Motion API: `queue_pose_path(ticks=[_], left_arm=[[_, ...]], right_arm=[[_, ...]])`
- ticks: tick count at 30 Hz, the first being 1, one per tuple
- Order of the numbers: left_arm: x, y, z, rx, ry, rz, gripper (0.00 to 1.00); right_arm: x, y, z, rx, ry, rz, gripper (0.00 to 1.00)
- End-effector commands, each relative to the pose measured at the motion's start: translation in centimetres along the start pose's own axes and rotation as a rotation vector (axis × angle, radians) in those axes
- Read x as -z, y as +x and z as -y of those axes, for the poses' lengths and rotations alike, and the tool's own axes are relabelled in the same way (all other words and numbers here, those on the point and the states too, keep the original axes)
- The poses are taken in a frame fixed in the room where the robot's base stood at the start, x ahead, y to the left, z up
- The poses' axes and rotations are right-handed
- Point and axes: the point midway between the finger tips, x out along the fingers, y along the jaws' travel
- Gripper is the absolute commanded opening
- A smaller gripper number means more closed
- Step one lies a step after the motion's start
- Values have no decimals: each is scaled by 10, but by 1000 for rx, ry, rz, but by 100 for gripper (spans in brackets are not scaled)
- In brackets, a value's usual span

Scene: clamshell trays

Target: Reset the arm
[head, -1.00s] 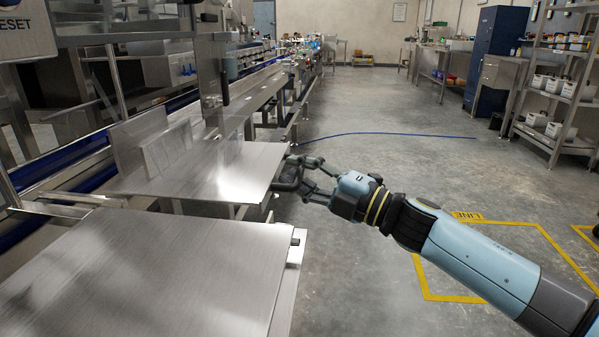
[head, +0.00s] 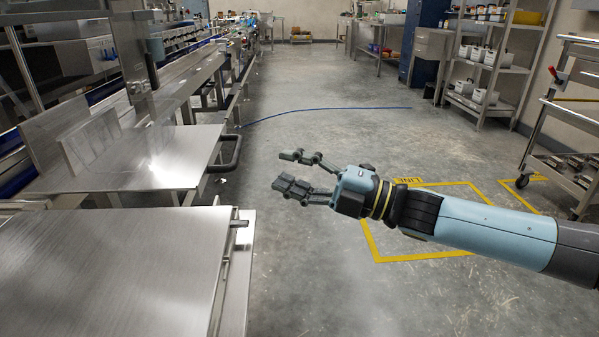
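My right arm reaches in from the right in the head view. Its gripper (head: 297,172) is open and empty, with a clear gap between its fingers. It hangs over the grey floor, to the right of a steel tray plate (head: 150,178) and apart from it. A dark handle (head: 236,153) sticks out from the right edge of that plate, left of the fingertips. My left gripper is not in view.
A steel table top (head: 110,270) fills the lower left. A conveyor line (head: 195,75) runs back along the left. A blue hose (head: 320,109) lies on the floor. Shelves (head: 500,60) and a cart (head: 570,150) stand at right. The floor between is clear.

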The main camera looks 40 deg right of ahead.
Motion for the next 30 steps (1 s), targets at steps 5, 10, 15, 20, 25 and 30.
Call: queue_pose_path(ticks=[5, 10, 15, 20, 25, 30], left_arm=[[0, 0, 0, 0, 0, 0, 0], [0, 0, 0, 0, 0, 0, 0], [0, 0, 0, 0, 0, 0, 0], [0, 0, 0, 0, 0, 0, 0], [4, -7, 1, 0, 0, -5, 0], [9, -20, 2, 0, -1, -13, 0]], right_arm=[[0, -14, 0, 0, 1, 0, 36], [0, -15, -1, -2, 0, 1, 36], [0, -14, -1, -2, 0, 1, 36], [0, -14, 0, -1, 0, 1, 36], [4, -13, -3, -17, 25, 23, 36], [-20, -50, 80, 96, 205, 253, 36]])
